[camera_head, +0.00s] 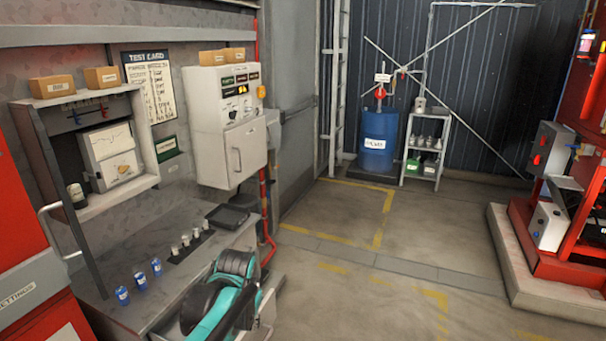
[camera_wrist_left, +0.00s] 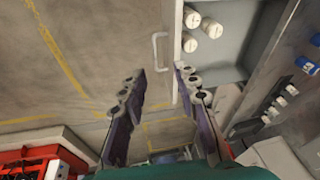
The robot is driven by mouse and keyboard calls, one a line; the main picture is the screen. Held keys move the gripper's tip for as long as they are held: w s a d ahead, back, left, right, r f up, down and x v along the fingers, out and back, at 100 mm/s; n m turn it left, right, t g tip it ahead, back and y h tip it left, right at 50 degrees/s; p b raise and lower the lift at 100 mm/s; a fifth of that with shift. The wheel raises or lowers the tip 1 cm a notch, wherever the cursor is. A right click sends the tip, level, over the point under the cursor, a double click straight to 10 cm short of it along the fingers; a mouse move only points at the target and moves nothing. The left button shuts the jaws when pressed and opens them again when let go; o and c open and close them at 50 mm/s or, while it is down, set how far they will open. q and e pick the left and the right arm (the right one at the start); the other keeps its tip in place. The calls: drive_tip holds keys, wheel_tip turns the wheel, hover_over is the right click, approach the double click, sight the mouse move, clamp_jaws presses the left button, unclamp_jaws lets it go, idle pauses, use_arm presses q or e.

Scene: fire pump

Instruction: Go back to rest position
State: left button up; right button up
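My left gripper (camera_wrist_left: 158,82) shows in the left wrist view with its two fingers spread apart and nothing between them. It appears to be beside the workbench, with a white handle and an open drawer (camera_wrist_left: 236,52) beyond its fingertips. In the head view the teal and black links of an arm of mine rise in front of the bench's right end, and no fingers can be made out there. My right gripper shows in neither view.
Blue bottles (camera_head: 140,281), a row of small pale bottles (camera_head: 186,240) and a black tray (camera_head: 228,215) stand on the workbench (camera_head: 130,245). A white control cabinet (camera_head: 243,150) hangs above. Red pump equipment (camera_head: 575,215) stands right. The middle floor (camera_head: 400,260) is clear.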

use_arm(q)
drive_tip(key=s+a+n+t, duration=0.2)
drive_tip(key=s+a+t, duration=0.1)
drive_tip(key=s, duration=1.5)
drive_tip(key=shift+a+f+n+t+h, duration=0.25)
drive_tip(key=shift+n+t+h, duration=0.15)
drive_tip(key=shift+t, duration=0.1)
drive_tip(key=shift+s, duration=0.1)
